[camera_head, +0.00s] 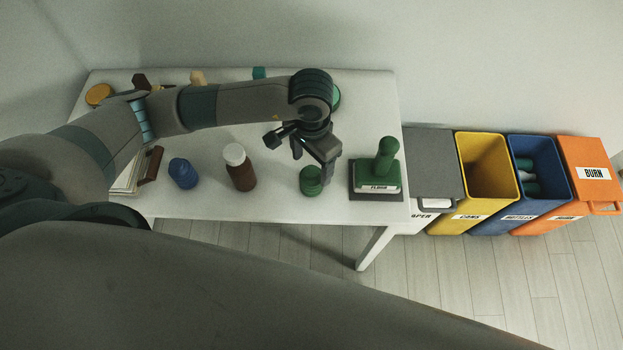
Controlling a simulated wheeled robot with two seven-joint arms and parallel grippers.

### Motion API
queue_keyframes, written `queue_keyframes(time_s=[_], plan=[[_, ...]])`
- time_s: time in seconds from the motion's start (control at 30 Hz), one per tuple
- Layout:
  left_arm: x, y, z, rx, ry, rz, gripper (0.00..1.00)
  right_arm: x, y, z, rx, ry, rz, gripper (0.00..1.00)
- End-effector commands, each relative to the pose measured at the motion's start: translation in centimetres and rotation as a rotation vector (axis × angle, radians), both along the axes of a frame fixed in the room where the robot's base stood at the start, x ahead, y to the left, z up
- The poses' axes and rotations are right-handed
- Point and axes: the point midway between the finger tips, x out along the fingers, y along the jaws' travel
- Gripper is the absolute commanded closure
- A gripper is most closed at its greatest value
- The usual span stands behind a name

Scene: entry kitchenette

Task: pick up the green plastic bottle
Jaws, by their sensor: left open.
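A small green round bottle-like object (311,182) stands upright near the table's front edge; its upper part is close to my gripper. A larger green shape with a knob-like top (381,172) stands to its right on a dark base with a white label. I cannot tell for sure which is the green plastic bottle. My left gripper (312,160) is open and empty, pointing down just above the small green object, with one finger reaching to its right. Contact cannot be made out. My right gripper is not in view.
The white table (230,207) also holds a brown bottle with a white cap (240,168), a blue object (182,173) and a yellow round item (98,95). Yellow (485,165), blue (540,157) and orange (588,165) bins stand to the right. My left arm hides part of the table's back.

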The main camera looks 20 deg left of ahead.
Motion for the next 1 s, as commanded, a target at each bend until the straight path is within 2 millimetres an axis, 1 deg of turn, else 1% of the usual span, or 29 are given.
queue_keyframes(time_s=[0.17, 0.27, 0.5, 0.6, 0.7, 0.8, 1.0], plan=[[-0.2, 0.0, -0.2, 0.0, 0.002, 0.0, 0.33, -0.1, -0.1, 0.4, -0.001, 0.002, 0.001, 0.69], [-0.4, -0.1, -0.6, 0.0, 0.004, 0.0, 0.33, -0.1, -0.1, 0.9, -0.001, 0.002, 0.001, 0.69], [-1.3, -0.3, -2.7, -0.001, 0.005, 0.001, 0.33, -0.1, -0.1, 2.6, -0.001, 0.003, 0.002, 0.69], [-1.3, -0.2, -3.9, 0.0, 0.004, 0.002, 0.33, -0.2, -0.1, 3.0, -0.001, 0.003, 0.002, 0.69], [-1.2, -0.2, -4.8, 0.0, 0.002, 0.001, 0.33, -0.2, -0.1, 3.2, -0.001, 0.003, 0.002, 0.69], [-1.2, -0.2, -5.1, 0.0, 0.0, 0.0, 0.33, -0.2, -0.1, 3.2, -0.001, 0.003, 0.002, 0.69], [-1.1, -0.2, -5.2, 0.0, 0.0, 0.0, 0.33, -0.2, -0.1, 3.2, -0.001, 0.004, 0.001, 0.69]])
